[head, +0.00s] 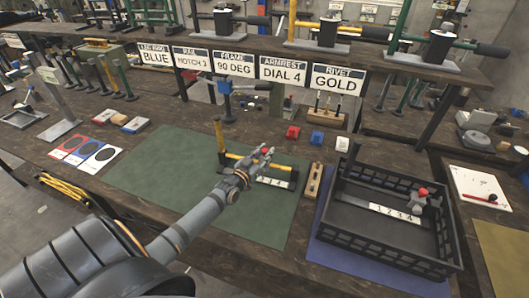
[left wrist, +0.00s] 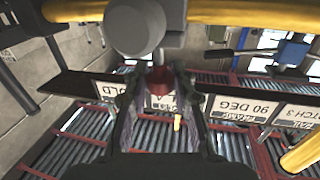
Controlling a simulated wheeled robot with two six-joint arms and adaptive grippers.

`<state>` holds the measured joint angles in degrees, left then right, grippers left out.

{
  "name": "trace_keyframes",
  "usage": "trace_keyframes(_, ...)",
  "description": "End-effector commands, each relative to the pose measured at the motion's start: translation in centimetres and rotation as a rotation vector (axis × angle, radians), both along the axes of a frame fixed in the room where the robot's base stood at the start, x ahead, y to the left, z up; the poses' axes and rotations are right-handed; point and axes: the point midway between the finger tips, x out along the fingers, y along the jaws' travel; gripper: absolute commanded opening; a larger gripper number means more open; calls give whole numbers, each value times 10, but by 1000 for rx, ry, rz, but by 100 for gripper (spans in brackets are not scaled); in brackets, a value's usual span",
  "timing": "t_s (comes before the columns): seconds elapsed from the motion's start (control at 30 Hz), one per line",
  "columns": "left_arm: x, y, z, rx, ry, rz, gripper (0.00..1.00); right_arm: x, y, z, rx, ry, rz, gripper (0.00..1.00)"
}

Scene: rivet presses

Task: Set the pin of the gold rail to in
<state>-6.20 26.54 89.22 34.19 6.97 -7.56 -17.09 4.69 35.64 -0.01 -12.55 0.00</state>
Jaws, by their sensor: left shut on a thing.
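The gold rail (head: 238,156) stands over the green mat (head: 165,180) and slopes down to the right behind my left gripper. Its gold tube also crosses the top of the left wrist view (left wrist: 260,15). My left gripper (head: 262,156) is at the rail's middle, its fingers shut on the red knob of the pin (left wrist: 158,80). In the left wrist view the knob sits between the fingertips, below a grey round part (left wrist: 135,28) of the rail's carriage. The fingers hide part of the pin, and I cannot tell how deep it sits. My right gripper is not in view.
A black crate (head: 335,220) at the right holds a numbered strip and a grey slider with a red knob (head: 423,191). A wooden block (head: 314,180) stands between mat and crate. Signs, including a GOLD sign (head: 337,79), hang from the shelf behind. The mat's left side is clear.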

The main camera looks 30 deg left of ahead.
Motion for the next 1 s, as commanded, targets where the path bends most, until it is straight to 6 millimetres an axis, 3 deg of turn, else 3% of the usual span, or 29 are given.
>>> trace_keyframes(0.23, 0, 0, -24, 0, 2, 1, 0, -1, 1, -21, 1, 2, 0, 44)
trace_keyframes(0.47, -1, 0, -23, -1, 6, 1, 0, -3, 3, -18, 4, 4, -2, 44)
trace_keyframes(0.5, -1, 0, -23, -1, 7, 1, 26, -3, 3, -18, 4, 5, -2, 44)
trace_keyframes(0.67, 0, 0, -22, -1, 5, 1, 48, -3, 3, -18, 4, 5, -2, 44)
trace_keyframes(1.0, -1, 0, -21, 1, 1, 0, 50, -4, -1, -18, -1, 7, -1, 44)
